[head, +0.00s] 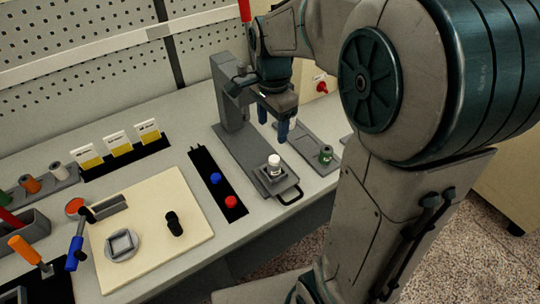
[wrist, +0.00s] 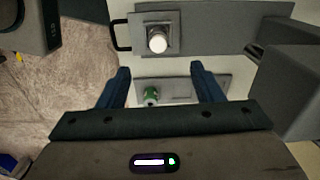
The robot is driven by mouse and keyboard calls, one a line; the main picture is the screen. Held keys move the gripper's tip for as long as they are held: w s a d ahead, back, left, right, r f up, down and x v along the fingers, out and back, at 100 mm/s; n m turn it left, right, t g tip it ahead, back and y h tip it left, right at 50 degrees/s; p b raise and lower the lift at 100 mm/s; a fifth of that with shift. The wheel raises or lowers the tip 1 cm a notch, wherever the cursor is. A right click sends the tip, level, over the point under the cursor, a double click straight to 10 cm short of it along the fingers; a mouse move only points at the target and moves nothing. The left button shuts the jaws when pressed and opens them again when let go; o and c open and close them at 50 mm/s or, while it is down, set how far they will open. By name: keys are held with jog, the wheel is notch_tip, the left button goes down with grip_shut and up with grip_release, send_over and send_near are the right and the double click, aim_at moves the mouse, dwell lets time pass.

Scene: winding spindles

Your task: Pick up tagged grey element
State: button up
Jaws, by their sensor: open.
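No element in view shows a readable tag, so I cannot tell which one is the tagged grey element. A pale grey-white element (head: 293,124) stands partly hidden behind a finger on the right-hand tray, and another (head: 57,170) stands in the rack at far left. A white-topped element (head: 274,161) sits on the fixture's square seat; it also shows in the wrist view (wrist: 158,42). A green-topped element (head: 326,153) stands on the right-hand tray and shows in the wrist view (wrist: 151,95). My gripper (head: 273,122) is open and empty above this tray; its fingers (wrist: 160,70) are apart.
The fixture (head: 230,145) has an upright column beside my gripper and a front handle (head: 291,195). A black strip (head: 214,180) holds blue and red buttons. A cream board (head: 140,240) carries a black cylinder (head: 174,223). Tagged cards (head: 117,142) stand at the back.

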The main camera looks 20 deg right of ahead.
aim_at(274, 158)
jog(key=f, duration=0.8)
jog(key=shift+w+f, duration=0.2)
jog(key=shift+s+d+f+p, duration=0.15)
jog(key=shift+f+p, duration=0.2)
jog(key=shift+f, duration=1.05)
jog(key=shift+s+d+f+p, duration=0.15)
jog(key=shift+f+p, duration=0.15)
jog(key=shift+f, duration=1.1)
jog(key=shift+w, duration=0.15)
jog(key=c, duration=1.1)
